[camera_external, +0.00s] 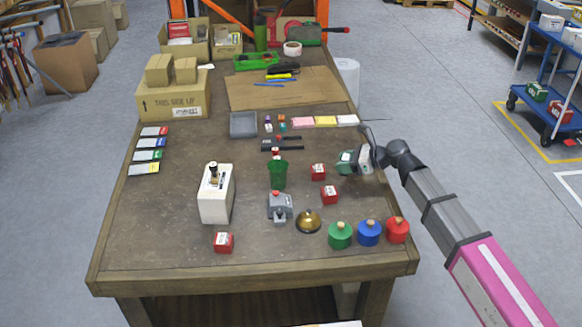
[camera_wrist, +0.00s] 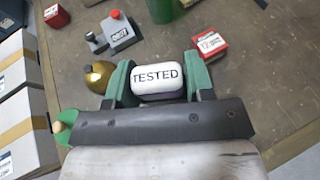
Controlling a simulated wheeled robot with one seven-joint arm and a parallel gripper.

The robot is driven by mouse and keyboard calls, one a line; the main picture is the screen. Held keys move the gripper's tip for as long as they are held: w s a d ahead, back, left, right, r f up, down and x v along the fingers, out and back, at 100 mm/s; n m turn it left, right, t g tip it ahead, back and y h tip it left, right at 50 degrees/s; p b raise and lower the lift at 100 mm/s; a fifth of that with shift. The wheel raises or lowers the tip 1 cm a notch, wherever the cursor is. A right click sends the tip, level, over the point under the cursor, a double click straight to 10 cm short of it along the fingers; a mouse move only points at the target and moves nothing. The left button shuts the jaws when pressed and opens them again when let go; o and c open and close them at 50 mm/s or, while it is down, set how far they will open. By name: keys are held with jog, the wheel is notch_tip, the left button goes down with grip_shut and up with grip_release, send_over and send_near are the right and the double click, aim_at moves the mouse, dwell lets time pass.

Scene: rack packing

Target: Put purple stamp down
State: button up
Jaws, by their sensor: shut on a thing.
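My gripper (camera_external: 347,161) is at the right edge of the workbench, with the arm reaching in from the right. In the wrist view its green fingers (camera_wrist: 158,66) are shut on a white, rounded stamp (camera_wrist: 158,82) marked TESTED.
Red boxes (camera_external: 330,194), a green cup (camera_external: 278,174), a grey device (camera_external: 280,207) and a brass bell (camera_external: 308,221) stand left of my gripper. Green, blue (camera_external: 369,233) and red containers line the front right. Bare bench (camera_external: 160,215) lies at left.

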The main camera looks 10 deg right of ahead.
jog(key=w+d+f, duration=0.4)
jog(key=w+d, duration=0.1)
jog(key=w+d+f, duration=0.2)
jog(key=w, duration=0.1)
jog(key=shift+d+f, duration=0.15)
jog(key=shift+f, duration=2.15)
jog(key=shift+f, duration=0.1)
jog(key=o, duration=0.9)
jog(key=v, duration=1.2)
jog(key=shift+r, duration=0.2)
